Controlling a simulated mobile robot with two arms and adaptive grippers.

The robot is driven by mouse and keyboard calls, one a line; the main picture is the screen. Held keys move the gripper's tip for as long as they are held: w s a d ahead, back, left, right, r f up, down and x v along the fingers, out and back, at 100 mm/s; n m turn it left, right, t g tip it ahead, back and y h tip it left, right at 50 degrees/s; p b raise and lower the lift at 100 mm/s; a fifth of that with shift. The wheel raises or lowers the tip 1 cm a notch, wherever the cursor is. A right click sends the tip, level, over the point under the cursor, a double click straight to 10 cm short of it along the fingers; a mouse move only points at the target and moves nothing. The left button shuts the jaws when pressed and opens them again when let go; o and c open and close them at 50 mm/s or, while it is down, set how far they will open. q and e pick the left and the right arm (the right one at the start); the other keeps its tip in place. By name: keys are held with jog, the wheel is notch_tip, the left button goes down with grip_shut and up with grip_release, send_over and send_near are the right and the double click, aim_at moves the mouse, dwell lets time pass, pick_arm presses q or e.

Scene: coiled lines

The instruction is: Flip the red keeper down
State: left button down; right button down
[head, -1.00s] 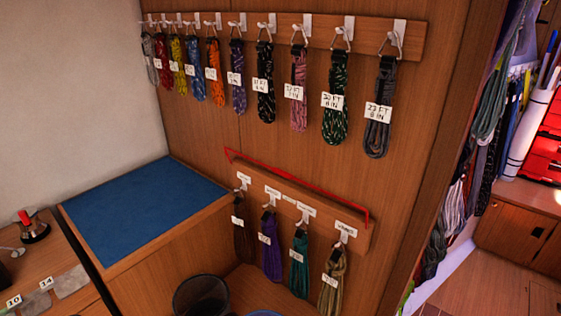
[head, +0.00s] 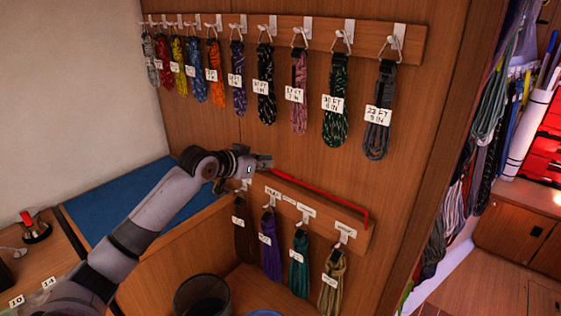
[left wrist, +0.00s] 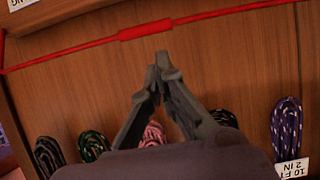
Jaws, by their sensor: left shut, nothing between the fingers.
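The red keeper (head: 325,192) is a thin red bar running along above the lower hook rail (head: 352,236), its right end bent down to the rail. My left arm hides its left end in the head view. In the left wrist view the keeper (left wrist: 224,14) crosses the top, with a thicker red sleeve (left wrist: 145,30) in its middle. My left gripper (head: 268,162) is by the wall just above the keeper's left part. In the left wrist view its closed fingertips (left wrist: 163,62) are empty and close to the sleeve, with a small gap showing. My right gripper is out of view.
Several labelled coils hang on the upper rail (head: 365,38), above my gripper. More coils, such as the purple one (head: 270,247), hang below the keeper. A blue mat (head: 105,210) lies behind my arm. A dark bin (head: 203,296) stands below.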

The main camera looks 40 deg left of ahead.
pick_arm(q)
jog(key=p+x, duration=0.2)
jog(key=x, duration=0.5)
jog(key=shift+w, duration=0.1)
jog(key=shift+w+f, duration=0.15)
